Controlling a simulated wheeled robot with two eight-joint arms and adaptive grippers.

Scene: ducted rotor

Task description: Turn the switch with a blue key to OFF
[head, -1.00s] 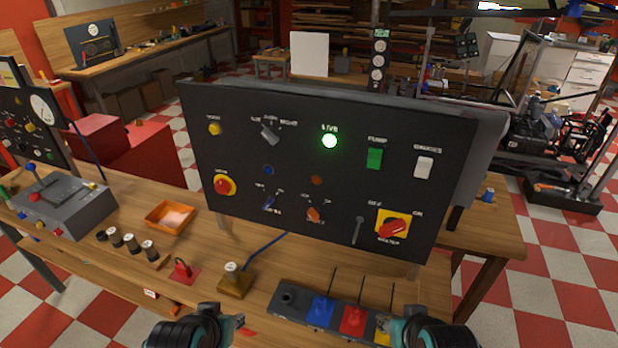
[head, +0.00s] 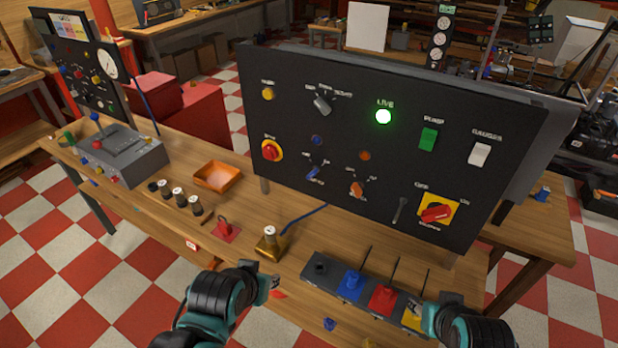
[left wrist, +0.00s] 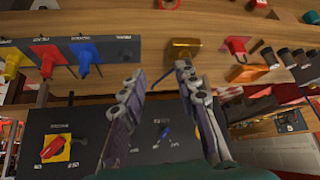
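The upright black control panel (head: 335,130) stands on the wooden bench. The blue key switch (head: 313,172) is in its lower row, left of a similar orange key switch (head: 356,189). Its labels are too small to read surely. In the left wrist view, which looks upside down, the blue key (left wrist: 166,131) shows beyond my fingers.
A brass block (head: 270,243) and a dark strip with blue, red and yellow plugs (head: 320,268) lie between my grippers and the panel. A red emergency button (head: 271,151), a red rotary switch (head: 436,213) and an orange tray (head: 217,176) are near. A green LIVE lamp (head: 383,116) is lit.

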